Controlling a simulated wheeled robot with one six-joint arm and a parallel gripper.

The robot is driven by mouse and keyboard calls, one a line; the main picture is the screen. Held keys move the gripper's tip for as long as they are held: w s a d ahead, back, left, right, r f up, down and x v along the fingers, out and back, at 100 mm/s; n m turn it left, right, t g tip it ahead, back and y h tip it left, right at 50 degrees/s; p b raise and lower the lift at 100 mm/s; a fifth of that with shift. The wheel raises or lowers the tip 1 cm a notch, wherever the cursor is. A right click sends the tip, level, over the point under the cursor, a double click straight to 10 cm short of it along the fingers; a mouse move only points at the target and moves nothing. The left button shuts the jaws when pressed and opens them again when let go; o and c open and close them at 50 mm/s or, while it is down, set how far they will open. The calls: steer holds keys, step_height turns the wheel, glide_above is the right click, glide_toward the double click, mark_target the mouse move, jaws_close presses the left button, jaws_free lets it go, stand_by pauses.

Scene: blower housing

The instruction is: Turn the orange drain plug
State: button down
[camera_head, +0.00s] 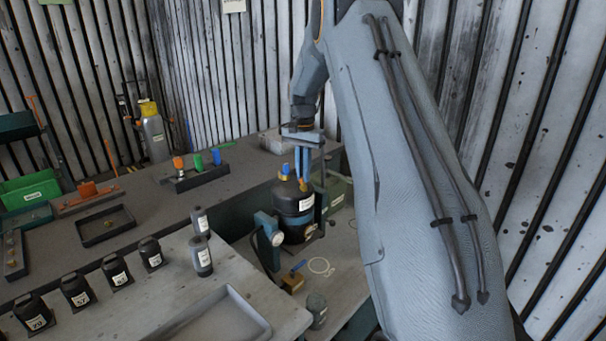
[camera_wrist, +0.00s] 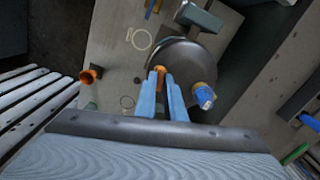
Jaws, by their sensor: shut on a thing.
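The black blower housing (camera_head: 294,212), round and with white labels, stands on the right-hand bench; its dark top also shows in the wrist view (camera_wrist: 185,62). The orange drain plug (camera_wrist: 160,71) is at the housing's edge in the wrist view. My gripper (camera_wrist: 161,82) is shut on the plug, with one blue-grey finger on each side. Much of the plug is hidden between the fingers. In the head view my gripper (camera_head: 303,172) reaches down from above to the housing's top. A blue-topped orange fitting (camera_wrist: 204,96) stands beside it on the housing, apart from the fingers.
A teal device with a round face (camera_head: 270,236) stands against the housing's left. Several black labelled bottles (camera_head: 75,289) line the left bench. A rack with coloured handles (camera_head: 197,177) stands behind.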

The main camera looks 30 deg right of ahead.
steer(key=n, duration=0.3)
steer(key=shift+n+b, duration=0.4)
steer(key=n, duration=0.3)
steer(key=shift+n, duration=0.3)
steer(key=n, duration=0.3)
steer(key=shift+n+b, duration=0.3)
steer(key=shift+b, duration=0.1)
steer(key=n, duration=0.4)
steer(key=shift+n, duration=0.3)
steer(key=n, duration=0.3)
steer(key=shift+r+n, duration=0.1)
steer(key=shift+n, duration=0.2)
steer(key=n, duration=0.3)
steer(key=shift+n, duration=0.3)
steer(key=n, duration=0.3)
steer(key=shift+n, duration=2.1)
